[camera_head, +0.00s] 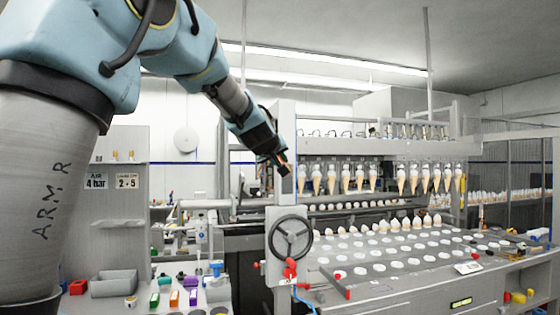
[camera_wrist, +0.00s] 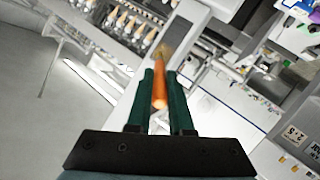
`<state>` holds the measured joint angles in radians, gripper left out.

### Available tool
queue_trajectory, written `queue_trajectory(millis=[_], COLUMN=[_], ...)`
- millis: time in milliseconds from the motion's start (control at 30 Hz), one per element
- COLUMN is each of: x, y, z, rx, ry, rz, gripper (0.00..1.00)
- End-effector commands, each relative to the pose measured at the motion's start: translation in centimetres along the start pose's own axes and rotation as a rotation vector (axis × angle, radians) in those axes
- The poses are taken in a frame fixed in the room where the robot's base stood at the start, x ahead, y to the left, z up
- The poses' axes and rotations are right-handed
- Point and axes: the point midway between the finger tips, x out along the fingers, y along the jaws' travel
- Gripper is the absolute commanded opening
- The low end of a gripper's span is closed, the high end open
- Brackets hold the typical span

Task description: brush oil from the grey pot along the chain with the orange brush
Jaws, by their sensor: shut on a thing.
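My gripper (camera_head: 276,157) is raised in front of the machine's left upright in the head view. In the wrist view its two green fingers (camera_wrist: 160,100) are shut on the orange handle of the brush (camera_wrist: 160,88). The brush points away from the gripper, and its brownish end (camera_wrist: 165,53) lies in front of a pale upright. In the head view only a small dark end of the brush (camera_head: 285,170) shows clearly. I cannot make out the grey pot or the chain for certain in either view.
A black handwheel (camera_head: 291,238) with red knobs stands below the gripper. A row of hanging cones (camera_head: 360,179) and a plate of white-topped holes (camera_head: 385,255) lie to the right. A grey bin (camera_head: 114,284) and coloured small items (camera_head: 175,297) sit at lower left.

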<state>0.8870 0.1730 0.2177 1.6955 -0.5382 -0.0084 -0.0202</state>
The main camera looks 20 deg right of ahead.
Motion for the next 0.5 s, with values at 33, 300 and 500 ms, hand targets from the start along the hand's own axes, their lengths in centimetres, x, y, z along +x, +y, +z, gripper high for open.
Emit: queue_trajectory(millis=[33,300,500], x=[0.3,0.5,0.9], y=[-0.5,-1.0,-1.6], z=[0.8,1.8,2.8], rx=[0.0,0.0,0.0], ry=[0.0,0.0,0.0], rz=[-0.001,-0.001,-0.001], gripper=[0.0,0.0,0.0])
